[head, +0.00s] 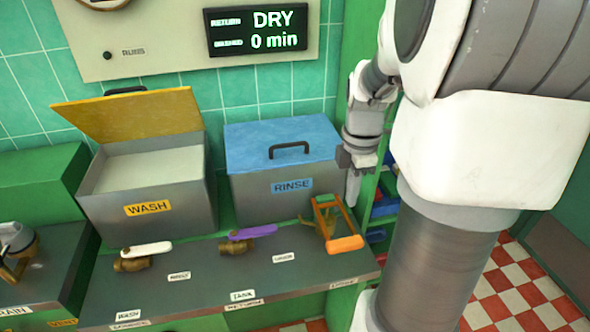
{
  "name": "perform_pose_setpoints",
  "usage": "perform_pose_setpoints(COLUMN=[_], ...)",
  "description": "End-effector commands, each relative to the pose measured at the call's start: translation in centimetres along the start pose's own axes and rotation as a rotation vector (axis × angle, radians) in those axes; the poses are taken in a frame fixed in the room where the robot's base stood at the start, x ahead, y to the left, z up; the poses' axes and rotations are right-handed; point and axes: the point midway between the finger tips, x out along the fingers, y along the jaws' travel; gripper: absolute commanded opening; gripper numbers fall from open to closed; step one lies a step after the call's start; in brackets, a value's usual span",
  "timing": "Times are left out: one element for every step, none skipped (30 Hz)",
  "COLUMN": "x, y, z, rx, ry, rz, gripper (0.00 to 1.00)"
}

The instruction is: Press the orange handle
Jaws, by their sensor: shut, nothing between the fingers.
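The orange handle (346,244) sticks out to the front right from a brass fitting at the right end of the grey counter. An upright orange frame (318,211) rises behind it on the same fitting. My gripper (352,202) is shut and empty, with its fingers pointing down. In the picture it is above and slightly right of the orange handle, apart from it, beside the right edge of the RINSE tank. The exact depth between gripper and handle cannot be told.
The RINSE tank (250,190) has its blue lid shut. The WASH tank (150,208) has its yellow lid raised. Valves with a white handle (148,249) and a purple handle (252,232) sit left of the orange one. A green shelf (386,195) stands behind my arm.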

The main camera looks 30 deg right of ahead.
Motion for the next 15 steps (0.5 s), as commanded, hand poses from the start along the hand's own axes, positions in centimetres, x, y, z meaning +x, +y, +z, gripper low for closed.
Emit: perform_pose_setpoints(x=[-0.02,0.02,0.06,0.09,0.11,0.13,0.13,0.14,0.14,0.14,0.13,0.13,0.13,0.15,0.23], y=[0.08,0.12,0.15,0.17,0.18,0.19,0.19,0.2,0.19,0.19,0.19,0.19,0.19,0.19,0.18], z=[0.24,0.32,0.41,0.47,0.5,0.52,0.52,0.51,0.51,0.5,0.5,0.49,0.49,0.49,0.48], rx=[-0.018,-0.027,-0.036,-0.041,-0.044,-0.046,-0.047,-0.047,-0.047,-0.047,-0.047,-0.046,-0.046,-0.046,-0.046], ry=[0.002,0.002,0.003,0.003,0.003,0.004,0.004,0.004,0.003,0.003,0.003,0.003,0.003,0.003,0.004], rz=[-0.003,-0.004,-0.005,-0.005,-0.006,-0.006,-0.006,-0.006,-0.005,-0.005,-0.005,-0.005,-0.005,-0.005,-0.006], gripper=[0.0,0.0,0.0,0.0,0.0,0.0,0.0,0.0,0.0,0.0,0.0,0.0,0.0,0.0,0.0])
